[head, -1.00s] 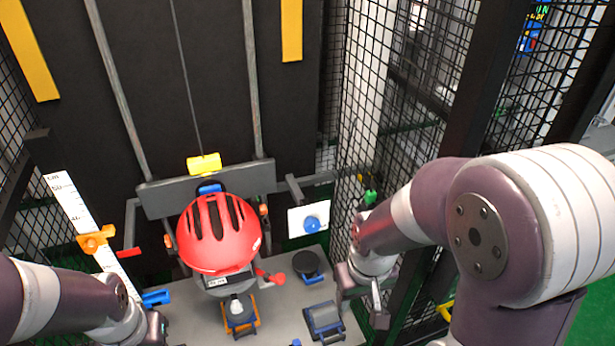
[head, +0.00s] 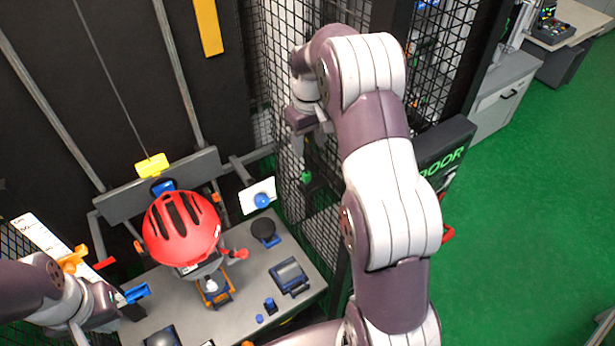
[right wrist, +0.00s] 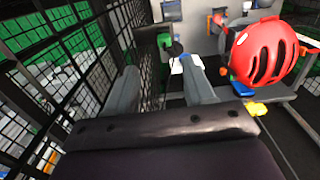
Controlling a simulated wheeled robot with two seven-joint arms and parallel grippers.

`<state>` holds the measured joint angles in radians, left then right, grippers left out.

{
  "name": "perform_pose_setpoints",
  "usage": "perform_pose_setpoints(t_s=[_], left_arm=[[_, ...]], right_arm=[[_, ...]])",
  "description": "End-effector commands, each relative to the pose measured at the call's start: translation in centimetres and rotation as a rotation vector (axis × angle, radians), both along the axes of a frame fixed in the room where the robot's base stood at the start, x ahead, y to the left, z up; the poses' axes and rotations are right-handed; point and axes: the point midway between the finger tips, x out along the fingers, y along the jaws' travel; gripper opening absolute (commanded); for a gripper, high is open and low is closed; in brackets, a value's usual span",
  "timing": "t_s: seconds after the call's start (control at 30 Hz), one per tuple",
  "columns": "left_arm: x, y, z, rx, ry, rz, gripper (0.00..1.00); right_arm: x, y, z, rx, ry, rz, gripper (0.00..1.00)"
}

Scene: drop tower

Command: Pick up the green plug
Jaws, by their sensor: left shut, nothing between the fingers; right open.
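The green plug (head: 306,176) is a small green piece by the mesh fence, right of the drop tower. In the right wrist view the green plug (right wrist: 163,41) appears beyond the fingertips, roughly between them, with a dark part beside it. My right gripper (head: 313,146) is at the fence, just above the green plug in the picture and apart from it. Its two fingers are spread and empty in the right wrist view (right wrist: 160,80). My left gripper (head: 112,316) is shut and empty at the lower left, near the blue lever.
A red helmet (head: 181,228) sits above the grey table (head: 245,285), which carries a black round knob (head: 264,228) and blue-grey blocks. A yellow block (head: 152,166) hangs on a cable. Mesh fencing (head: 265,75) and dark posts stand close to my right arm.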

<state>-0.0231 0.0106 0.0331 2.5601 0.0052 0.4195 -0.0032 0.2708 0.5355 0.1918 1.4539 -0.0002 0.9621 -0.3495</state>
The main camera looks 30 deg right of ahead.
Motion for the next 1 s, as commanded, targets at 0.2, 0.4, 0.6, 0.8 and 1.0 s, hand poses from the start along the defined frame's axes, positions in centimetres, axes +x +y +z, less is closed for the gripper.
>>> perform_pose_setpoints(t_s=[0.2,0.4,0.6,0.8,1.0], left_arm=[[0.0,0.0,-4.1,0.000,0.001,0.000,0.00],[0.0,0.0,-4.4,0.000,0.002,0.000,0.00],[0.0,0.0,-3.2,0.000,-0.001,0.000,0.00],[0.0,0.0,-3.4,0.000,0.000,0.000,0.00],[0.0,0.0,-3.4,0.000,0.000,0.000,0.00]], right_arm=[[0.0,0.1,-4.6,-0.001,-0.002,0.000,0.53],[-0.2,0.5,-6.9,0.001,0.002,0.000,0.53],[-0.2,0.5,-9.4,0.000,-0.001,-0.001,0.53],[-0.2,0.5,-9.7,0.000,-0.002,-0.001,0.50],[-0.2,0.5,-9.7,0.000,-0.002,-0.001,0.05]])
